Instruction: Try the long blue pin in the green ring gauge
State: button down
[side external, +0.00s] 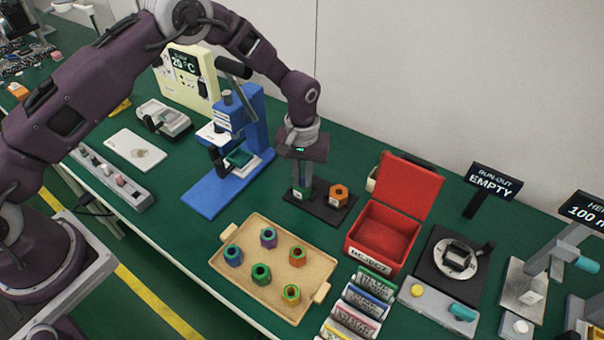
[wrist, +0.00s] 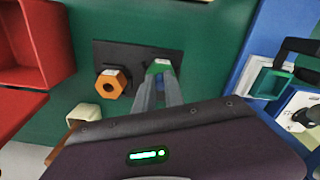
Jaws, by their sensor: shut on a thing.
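My gripper (side external: 302,185) points straight down over a black base plate (side external: 322,209). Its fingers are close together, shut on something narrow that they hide. The green ring gauge (side external: 300,194) stands on the left of the plate, right under the fingertips. In the wrist view the green gauge (wrist: 159,67) shows just beyond the fingertips (wrist: 157,80). An orange hexagonal ring gauge (side external: 339,195) with an open hole stands beside it on the plate, apart from the fingers. I cannot make out the long blue pin, nor whether anything is inside the green gauge.
A tan tray (side external: 250,289) with several coloured hexagonal pieces lies in front. An open red reject box (side external: 384,235) stands right of the plate. A blue press (side external: 240,130) stands close on the left. Small labelled cases (side external: 367,305) sit at the front. Green bench shows between them.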

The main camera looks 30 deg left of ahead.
jog(key=shift+s+f, duration=0.1)
jog(key=shift+f, duration=0.25)
jog(key=c, duration=1.3)
grip_release()
jog(key=shift+a, duration=0.1)
jog(key=shift+c, duration=0.2)
jog(key=shift+a+f, duration=0.1)
jog(key=shift+s+a, duration=0.1)
